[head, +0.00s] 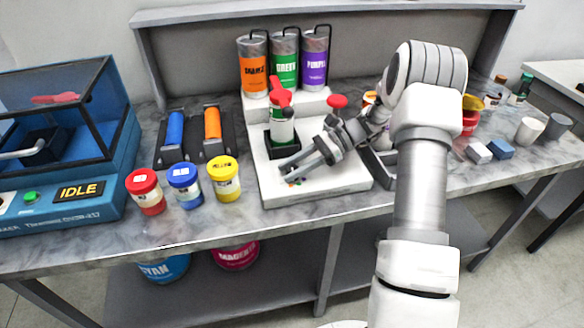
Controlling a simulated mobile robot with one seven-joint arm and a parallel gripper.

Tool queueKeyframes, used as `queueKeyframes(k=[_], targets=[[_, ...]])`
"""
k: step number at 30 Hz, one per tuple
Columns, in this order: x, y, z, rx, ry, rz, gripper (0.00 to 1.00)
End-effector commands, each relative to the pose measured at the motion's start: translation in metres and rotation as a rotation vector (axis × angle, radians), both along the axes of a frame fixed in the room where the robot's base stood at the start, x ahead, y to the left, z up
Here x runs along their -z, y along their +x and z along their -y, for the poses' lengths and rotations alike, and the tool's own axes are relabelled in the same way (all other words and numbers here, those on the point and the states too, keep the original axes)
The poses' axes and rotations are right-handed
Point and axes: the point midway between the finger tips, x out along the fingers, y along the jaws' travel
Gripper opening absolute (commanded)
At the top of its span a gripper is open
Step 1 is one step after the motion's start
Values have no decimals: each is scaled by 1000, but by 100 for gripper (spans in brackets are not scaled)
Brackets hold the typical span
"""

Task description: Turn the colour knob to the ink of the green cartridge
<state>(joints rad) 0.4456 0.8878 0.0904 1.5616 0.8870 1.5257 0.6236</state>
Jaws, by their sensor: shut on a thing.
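The green cartridge (285,73) is a cylinder labelled GREEN. It stands between the orange cartridge (252,73) and the purple cartridge (314,73) at the back of a white machine base (349,183). My gripper (290,172) reaches in from the right and is low over the front left of this base. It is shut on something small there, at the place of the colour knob. The knob itself is hidden by the fingers, so its pointing direction cannot be told. Small coloured marks show beside the fingertips. A bottle with a red lever top (281,118) stands just behind my gripper.
A red button (337,101) is behind my wrist. Red (146,191), blue (185,185) and yellow (223,178) jars stand left of the base. A blue machine reading IDLE (79,191) is at far left. Cups and blocks lie on the right.

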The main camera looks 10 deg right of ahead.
Motion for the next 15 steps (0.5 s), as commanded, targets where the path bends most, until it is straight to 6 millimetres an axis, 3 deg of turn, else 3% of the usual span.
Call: queueKeyframes(k=[3, 4, 9, 15], targets=[[0, 0, 0, 0, 1, 0, 0], [0, 0, 0, 0, 1, 1, 41], [0, 0, 0, 1, 1, 0, 69], [0, 0, 0, 1, 1, 0, 69]])
